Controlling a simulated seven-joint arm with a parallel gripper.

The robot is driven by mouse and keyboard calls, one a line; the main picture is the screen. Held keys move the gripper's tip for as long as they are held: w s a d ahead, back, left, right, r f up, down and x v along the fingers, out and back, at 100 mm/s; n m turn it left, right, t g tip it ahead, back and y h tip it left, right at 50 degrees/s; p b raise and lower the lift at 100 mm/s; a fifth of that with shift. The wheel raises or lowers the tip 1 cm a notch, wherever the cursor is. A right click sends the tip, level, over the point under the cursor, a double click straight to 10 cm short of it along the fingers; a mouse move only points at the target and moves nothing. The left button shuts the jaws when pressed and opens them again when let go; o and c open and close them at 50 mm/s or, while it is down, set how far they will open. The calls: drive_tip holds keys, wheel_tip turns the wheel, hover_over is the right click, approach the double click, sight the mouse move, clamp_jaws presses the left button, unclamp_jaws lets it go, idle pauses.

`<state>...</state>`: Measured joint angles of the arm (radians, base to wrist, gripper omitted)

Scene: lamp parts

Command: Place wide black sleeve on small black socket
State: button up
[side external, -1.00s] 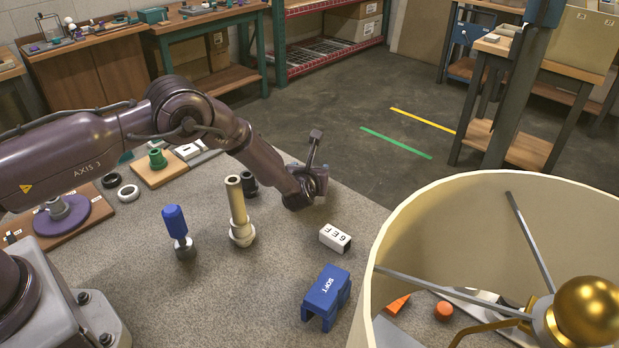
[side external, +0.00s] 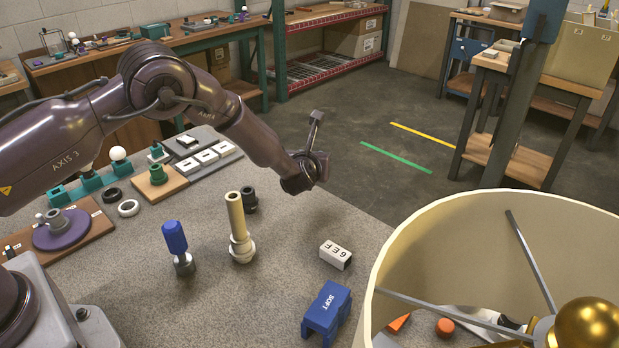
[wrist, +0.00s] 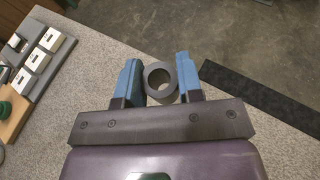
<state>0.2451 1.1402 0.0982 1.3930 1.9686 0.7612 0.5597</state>
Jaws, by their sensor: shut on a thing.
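My gripper (wrist: 157,84) is shut on a dark ring-shaped sleeve (wrist: 147,78), with one blue finger on each side. I look down through its open bore in the wrist view. In the side external view my gripper (side external: 321,166) is raised above the table's far edge, and the sleeve cannot be made out there. A short black cylinder (side external: 250,200), which looks like the small black socket, stands on the table behind a cream post, lower and to the left of my gripper. The post partly hides it.
The tall cream post (side external: 238,225) and a blue-topped peg (side external: 175,240) stand on the table. A white lettered block (side external: 336,255), a blue block (side external: 327,312) and a large lampshade (side external: 450,235) are to the right. Black (side external: 111,195) and white (side external: 129,208) rings lie left.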

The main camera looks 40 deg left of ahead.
drive_tip(key=a+r+n+g+y, duration=0.1)
drive_tip(key=a+r, duration=0.4)
drive_tip(key=a, duration=0.2)
drive_tip(key=s+a+n+g+y, duration=0.5)
drive_tip(key=s+a+n+g, duration=0.55)
drive_tip(key=s+a, duration=0.4)
drive_tip(key=s+a+f+n+g+h, duration=0.15)
drive_tip(key=s+n+g+h, duration=0.35)
drive_tip(key=s+n+g, duration=0.5)
drive_tip(key=s+d+n+h, duration=1.05)
drive_tip(key=n+h, duration=0.55)
drive_tip(key=h, duration=0.2)
drive_tip(key=w+d+r+n+t+h, duration=0.1)
drive_tip(key=w+d+r+n+t, duration=0.3)
drive_tip(key=n+t, duration=0.55)
drive_tip(key=w+d+r+n+t, duration=0.3)
drive_tip(key=w+r+n+t, duration=0.15)
drive_tip(key=n+t, duration=0.45)
drive_tip(key=t, duration=0.1)
hover_over(249, 201)
drive_tip(key=a, duration=0.1)
wheel_tip(249, 201, down, 10)
drive_tip(key=shift+w+a+f+y, duration=0.1)
drive_tip(key=shift+w+f+y, duration=0.1)
drive_tip(key=shift+f, duration=0.55)
drive_tip(key=shift+w+a+f+y, duration=0.1)
drive_tip(key=shift+w+f, duration=0.1)
drive_tip(key=shift+f, duration=0.55)
